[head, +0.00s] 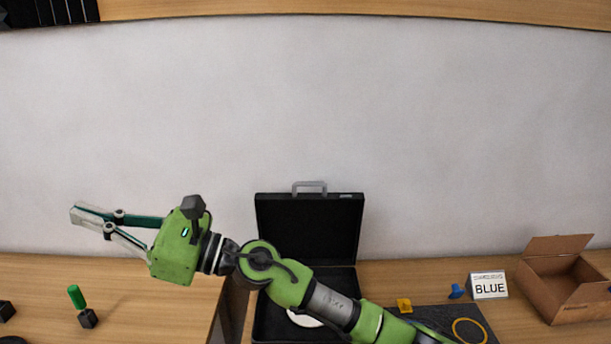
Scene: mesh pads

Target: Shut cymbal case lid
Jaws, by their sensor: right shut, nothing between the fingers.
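The black cymbal case stands on the table at the middle, with its lid (309,227) open and upright at the back and a grey handle (309,187) on the lid's top edge. Its base (266,318) lies flat in front, partly hidden by my right arm. A pale round thing, perhaps a cymbal (303,320), shows in the base under the arm. My right gripper (75,215) is shut and empty, to the left of the case and apart from it, pointing left. My left gripper is not in view.
A dark mat (478,319) right of the case bears a yellow ring (469,331). A yellow block (404,305), a blue piece (456,291), a "BLUE" sign (488,285) and an open cardboard box (562,285) are nearby. A green-topped peg (77,297) stands on the left table.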

